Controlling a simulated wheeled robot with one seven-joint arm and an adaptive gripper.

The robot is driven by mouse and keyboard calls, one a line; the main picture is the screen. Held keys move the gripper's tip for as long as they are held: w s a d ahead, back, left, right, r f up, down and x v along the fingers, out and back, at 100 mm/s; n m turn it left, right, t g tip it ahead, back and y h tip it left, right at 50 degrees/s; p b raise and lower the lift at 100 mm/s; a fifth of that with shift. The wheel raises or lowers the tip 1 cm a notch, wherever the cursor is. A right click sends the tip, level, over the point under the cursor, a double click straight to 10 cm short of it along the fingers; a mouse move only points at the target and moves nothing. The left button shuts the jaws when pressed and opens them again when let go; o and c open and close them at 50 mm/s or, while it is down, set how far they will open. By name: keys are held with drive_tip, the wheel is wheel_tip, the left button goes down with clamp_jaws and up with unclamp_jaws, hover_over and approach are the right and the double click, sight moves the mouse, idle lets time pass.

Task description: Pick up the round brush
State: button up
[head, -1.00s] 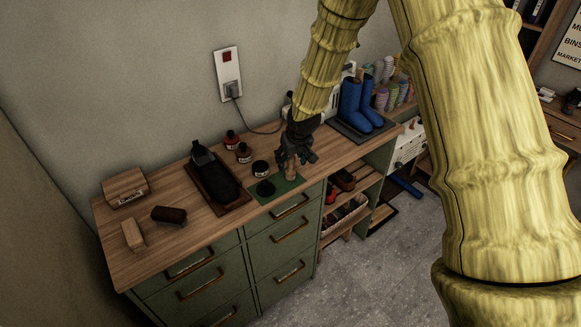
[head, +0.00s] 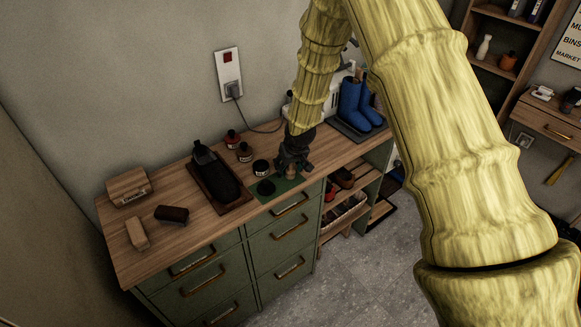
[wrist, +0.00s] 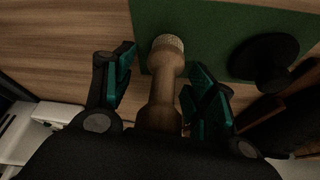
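In the head view the brush (head: 291,174) is partly hidden under my gripper (head: 292,163). In the wrist view my gripper (wrist: 163,78) is open, with one teal-padded finger on each side of the brush. A gap shows at the left finger; the right finger is closer, and contact there is unclear. The brush's lower part is hidden by the gripper body.
A dark jar (head: 261,167), a black shoe on a board (head: 214,173) and blue boots (head: 351,103) stand nearby. A dark brush (head: 171,215) and a block (head: 138,233) lie at left.

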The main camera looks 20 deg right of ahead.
drive_tip(key=c, duration=1)
drive_tip(key=shift+r, duration=0.2)
drive_tip(key=shift+r+b, duration=0.75)
drive_tip(key=shift+r, duration=0.2)
drive_tip(key=s+a+r+b, duration=0.1)
drive_tip(key=s+b, duration=0.1)
drive_tip(key=s, duration=0.3)
drive_tip(key=s+a+r+b, duration=0.1)
drive_tip(key=s+a+b, duration=0.1)
drive_tip(key=s, duration=0.3)
drive_tip(key=s+a+b, duration=0.1)
drive_tip(key=s+a, duration=0.1)
drive_tip(key=s, duration=0.3)
drive_tip(key=shift+s+r+b, duration=0.1)
drive_tip(key=shift+r+b, duration=0.3)
